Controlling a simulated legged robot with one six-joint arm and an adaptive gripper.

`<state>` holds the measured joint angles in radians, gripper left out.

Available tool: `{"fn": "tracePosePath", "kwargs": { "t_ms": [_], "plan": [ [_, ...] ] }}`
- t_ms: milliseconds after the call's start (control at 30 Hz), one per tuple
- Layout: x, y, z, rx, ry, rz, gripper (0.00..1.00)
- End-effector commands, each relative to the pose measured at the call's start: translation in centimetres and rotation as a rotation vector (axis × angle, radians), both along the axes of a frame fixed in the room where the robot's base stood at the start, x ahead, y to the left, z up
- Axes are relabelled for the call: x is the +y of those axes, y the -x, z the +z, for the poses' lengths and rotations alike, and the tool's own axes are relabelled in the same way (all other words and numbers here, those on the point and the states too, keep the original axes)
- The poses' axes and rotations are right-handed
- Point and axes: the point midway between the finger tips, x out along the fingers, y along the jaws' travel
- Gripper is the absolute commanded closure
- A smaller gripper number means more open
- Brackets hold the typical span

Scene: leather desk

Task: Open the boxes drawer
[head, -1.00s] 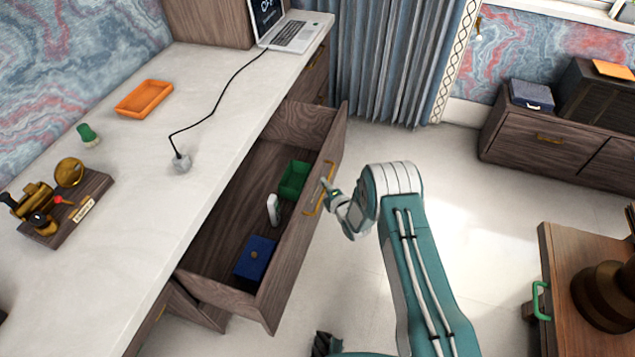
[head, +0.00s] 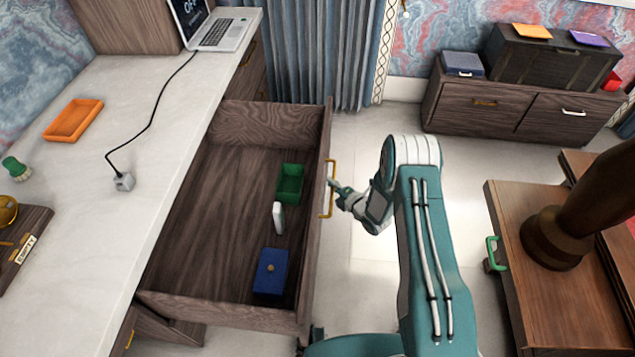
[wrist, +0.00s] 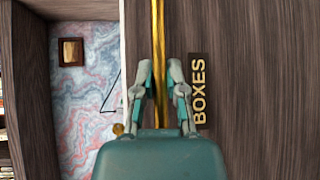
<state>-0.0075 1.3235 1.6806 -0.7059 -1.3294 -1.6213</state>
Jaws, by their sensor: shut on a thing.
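The boxes drawer (head: 225,213) is pulled well out from under the white desktop. Inside it lie a green box (head: 290,184), a white object (head: 278,217) and a blue box (head: 270,271). Its front carries a brass handle (head: 330,190), which also shows as a vertical bar in the wrist view (wrist: 159,50). A label reading BOXES (wrist: 199,92) sits beside the handle. My gripper (head: 334,187) is at the handle, and in the wrist view its two fingers (wrist: 159,95) are shut around the bar.
The desk (head: 165,130) holds an orange tray (head: 73,120), a laptop (head: 215,30) and a cable. A low cabinet (head: 520,110) stands at the back right. A wooden table with a green handle (head: 495,254) stands at the right. Pale floor lies between.

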Motion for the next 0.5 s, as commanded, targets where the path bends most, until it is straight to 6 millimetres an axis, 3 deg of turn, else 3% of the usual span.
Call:
{"fn": "tracePosePath", "kwargs": {
  "t_ms": [200, 500],
  "plan": [
    [-2.3, 0.6, -0.6, 0.018, 0.005, -0.001, 1.00],
    [-3.3, 0.7, -0.6, 0.018, 0.004, 0.001, 1.00]
  ]
}}
